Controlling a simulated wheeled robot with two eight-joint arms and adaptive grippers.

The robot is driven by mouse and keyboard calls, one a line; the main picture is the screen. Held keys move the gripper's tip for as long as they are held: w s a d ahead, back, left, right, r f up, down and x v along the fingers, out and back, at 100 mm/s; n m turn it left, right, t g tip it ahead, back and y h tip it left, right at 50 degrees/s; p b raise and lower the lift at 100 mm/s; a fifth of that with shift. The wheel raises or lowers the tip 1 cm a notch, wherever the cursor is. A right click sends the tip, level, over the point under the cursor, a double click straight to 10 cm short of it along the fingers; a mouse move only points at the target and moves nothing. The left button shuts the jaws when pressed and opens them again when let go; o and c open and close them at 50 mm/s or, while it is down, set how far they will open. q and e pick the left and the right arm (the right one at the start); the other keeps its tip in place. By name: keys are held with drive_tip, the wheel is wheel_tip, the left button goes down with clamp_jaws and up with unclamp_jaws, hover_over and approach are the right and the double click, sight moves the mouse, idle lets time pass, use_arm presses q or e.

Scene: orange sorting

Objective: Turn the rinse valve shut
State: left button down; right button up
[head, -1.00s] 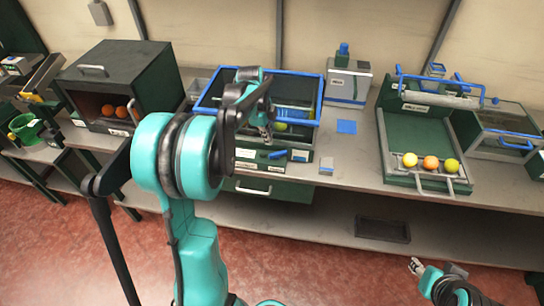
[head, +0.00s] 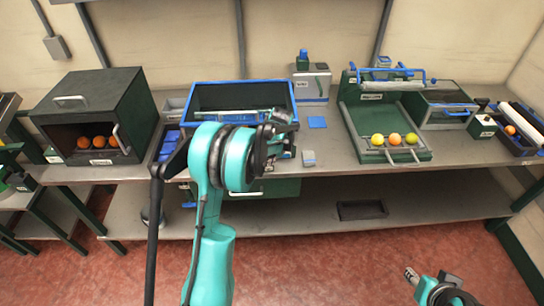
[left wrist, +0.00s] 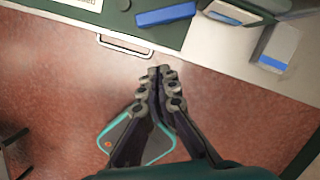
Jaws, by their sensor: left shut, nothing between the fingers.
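A blue-rimmed tub (head: 240,83) stands on the bench in the head view, behind my left arm. In the left wrist view a blue bar like a lever (left wrist: 165,14) lies on a dark green panel; I cannot tell for sure that it is the rinse valve. My left gripper (left wrist: 160,72) is shut and empty, its fingertips together over red floor, below the panel and apart from the blue bar. In the head view it is mostly hidden by its own arm near the tub's front right. My right gripper (head: 411,275) is low at the right, away from the bench.
A dark box (head: 98,115) with oranges stands at the left. A green tray (head: 385,118) with a blue pipe frame holds several fruits at the right. A blue pad (head: 317,122) and a small grey block (head: 308,158) lie between. A drawer handle (left wrist: 125,45) juts below the panel.

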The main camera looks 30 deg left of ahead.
use_arm(q)
drive_tip(key=a, duration=0.1)
drive_tip(key=w+a+f, duration=0.1)
drive_tip(key=shift+w+a+f+b, duration=0.3)
drive_tip(key=shift+w+a+b, duration=0.05)
drive_tip(key=shift+a, duration=0.05)
drive_tip(key=shift+w+a, duration=0.3)
drive_tip(key=shift+a, duration=0.2)
drive_tip(key=shift+w+a+r, duration=0.1)
drive_tip(key=shift+a, duration=0.5)
drive_tip(key=shift+a+r, duration=0.2)
drive_tip(key=shift+a, duration=0.4)
drive_tip(key=shift+d, duration=0.15)
idle(0.5)
